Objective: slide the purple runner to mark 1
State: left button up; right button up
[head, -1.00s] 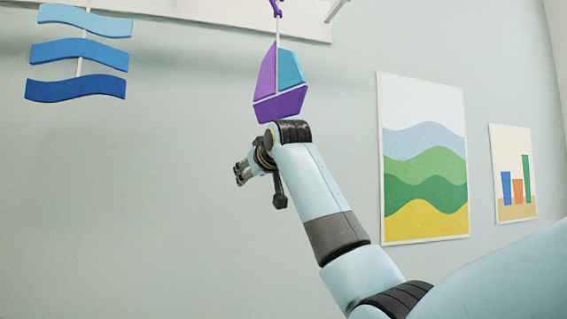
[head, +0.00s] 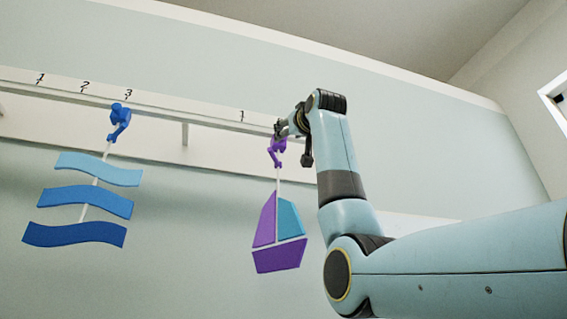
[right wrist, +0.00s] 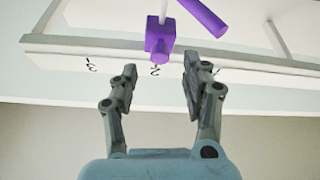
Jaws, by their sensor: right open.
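The purple runner (head: 277,148) sits on the white rail (head: 215,124), with a purple and teal sailboat (head: 279,232) hanging below it. In the right wrist view the purple runner (right wrist: 160,38) is by mark 2 (right wrist: 155,71), with mark 3 (right wrist: 92,65) to its left. Mark 1 (head: 241,115) shows left of the runner in the head view. My right gripper (head: 284,129) is open at the runner. In its wrist view the fingers (right wrist: 159,84) are spread, with the runner just ahead of the gap between them. My left gripper is out of view.
A blue runner (head: 119,122) hangs on the same rail at the left, near another mark 3 (head: 128,94), carrying three blue waves (head: 88,202). A bracket (head: 185,134) stands between the two runners. The rail is clear between them.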

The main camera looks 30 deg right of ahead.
jog(key=p+x, duration=0.2)
jog(key=x, duration=0.3)
jog(key=shift+w+p, duration=0.1)
jog(key=shift+p, duration=0.2)
jog(key=shift+r, duration=0.1)
grip_shut()
